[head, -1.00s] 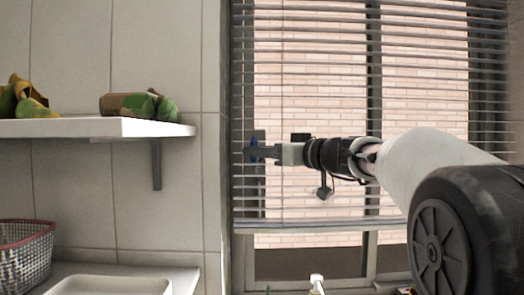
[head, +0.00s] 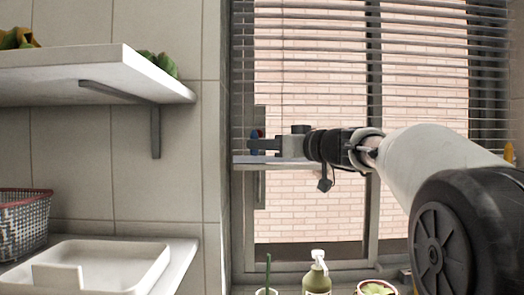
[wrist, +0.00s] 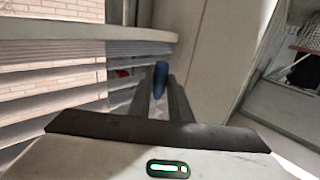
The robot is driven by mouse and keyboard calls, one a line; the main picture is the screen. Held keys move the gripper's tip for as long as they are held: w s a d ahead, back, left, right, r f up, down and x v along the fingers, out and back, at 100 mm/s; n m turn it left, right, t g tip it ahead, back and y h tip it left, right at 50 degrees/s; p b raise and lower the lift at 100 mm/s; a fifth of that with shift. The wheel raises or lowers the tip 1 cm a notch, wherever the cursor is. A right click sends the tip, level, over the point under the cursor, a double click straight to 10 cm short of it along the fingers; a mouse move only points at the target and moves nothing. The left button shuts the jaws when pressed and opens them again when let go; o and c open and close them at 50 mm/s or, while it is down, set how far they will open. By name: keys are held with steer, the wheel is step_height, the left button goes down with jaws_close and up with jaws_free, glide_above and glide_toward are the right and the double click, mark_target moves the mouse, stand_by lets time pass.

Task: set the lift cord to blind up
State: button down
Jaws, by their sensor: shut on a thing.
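The blind (head: 242,159) hangs in front of the window with its bottom rail at about the height of my gripper and the lower window bare. My gripper (head: 262,144) is at the blind's left edge, by the window frame. It is shut on a small blue piece (head: 254,141), which appears to be the pull of the lift cord. In the wrist view the blue pull (wrist: 161,80) stands between the two fingers (wrist: 160,97). The cord itself is too thin to make out. A small red piece (wrist: 122,73) shows beside the fingers, near the slats.
A white wall shelf (head: 90,68) with green items juts out at left. Below are a wire basket (head: 25,222) and a white tray (head: 150,262). A soap bottle (head: 317,275) and a potted plant (head: 376,288) stand under the window.

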step_height(320, 180, down, 13)
steer(key=b, duration=1.4)
steer(key=c, duration=1.6)
jaws_free()
steer(key=shift+c, duration=0.2)
steer(key=shift+s+d, duration=0.1)
steer(key=v, duration=1.7)
steer(key=shift+b, duration=0.35)
steer(key=shift+d+r, duration=0.1)
steer(key=shift+r, duration=0.1)
